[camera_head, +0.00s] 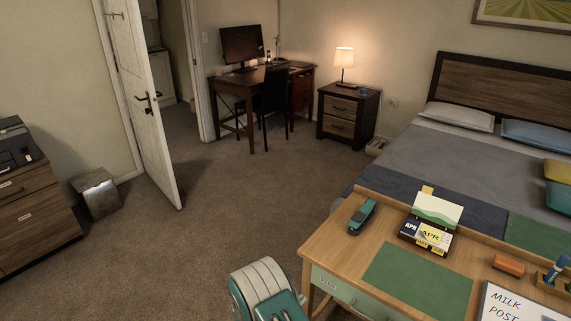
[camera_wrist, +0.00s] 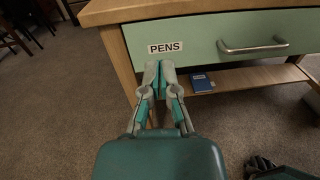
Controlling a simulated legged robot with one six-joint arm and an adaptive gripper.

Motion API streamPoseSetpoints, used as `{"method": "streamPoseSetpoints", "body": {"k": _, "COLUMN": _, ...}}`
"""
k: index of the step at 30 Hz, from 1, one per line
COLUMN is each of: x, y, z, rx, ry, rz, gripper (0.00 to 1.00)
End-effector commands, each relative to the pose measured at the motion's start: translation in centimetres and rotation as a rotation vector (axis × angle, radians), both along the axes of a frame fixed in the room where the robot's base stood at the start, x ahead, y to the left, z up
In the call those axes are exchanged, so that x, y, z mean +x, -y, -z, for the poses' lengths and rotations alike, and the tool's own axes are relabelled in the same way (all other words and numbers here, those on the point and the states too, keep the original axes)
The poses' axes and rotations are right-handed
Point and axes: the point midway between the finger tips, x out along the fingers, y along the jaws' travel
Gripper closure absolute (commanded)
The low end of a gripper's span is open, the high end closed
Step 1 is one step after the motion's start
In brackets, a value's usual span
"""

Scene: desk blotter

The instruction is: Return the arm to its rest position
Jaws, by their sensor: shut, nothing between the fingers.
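My gripper (camera_wrist: 159,72) shows in the wrist view, with grey and teal fingers. Its fingertips are together and nothing is held between them. It points at the front of the desk, just below the PENS label (camera_wrist: 165,47) on the pale green drawer (camera_wrist: 200,40); I cannot tell the exact gap. In the head view, a rounded grey and teal part of my arm stands at the bottom, left of the wooden desk (camera_head: 318,243). My fingertips cannot be made out there.
A green blotter (camera_head: 418,280), stapler (camera_head: 362,216), calendar (camera_head: 427,236), orange block (camera_head: 508,265) and whiteboard (camera_head: 515,305) are on the desk. The drawer has a metal handle (camera_wrist: 253,48). A blue book (camera_wrist: 201,83) lies on a low shelf. Carpet (camera_head: 190,240) left of the desk is clear.

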Motion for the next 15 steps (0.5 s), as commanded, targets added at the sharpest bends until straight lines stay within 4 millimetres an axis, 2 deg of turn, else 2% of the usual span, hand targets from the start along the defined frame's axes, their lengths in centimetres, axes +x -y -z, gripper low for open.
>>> {"method": "streamPoseSetpoints", "body": {"k": 1, "x": 0.4, "y": 0.9, "z": -2.2, "rx": 0.034, "ry": 0.022, "rz": 0.054, "gripper": 1.00}}
{"method": "streamPoseSetpoints", "body": {"k": 6, "x": 0.2, "y": 4.2, "z": -8.2, "rx": 0.165, "ry": 0.073, "rz": 0.250, "gripper": 1.00}}
{"method": "streamPoseSetpoints", "body": {"k": 11, "x": -1.0, "y": 7.1, "z": -13.3, "rx": 0.302, "ry": 0.125, "rz": 0.424, "gripper": 1.00}}
{"method": "streamPoseSetpoints", "body": {"k": 15, "x": -2.8, "y": 9.3, "z": -17.2, "rx": 0.429, "ry": 0.174, "rz": 0.567, "gripper": 1.00}}
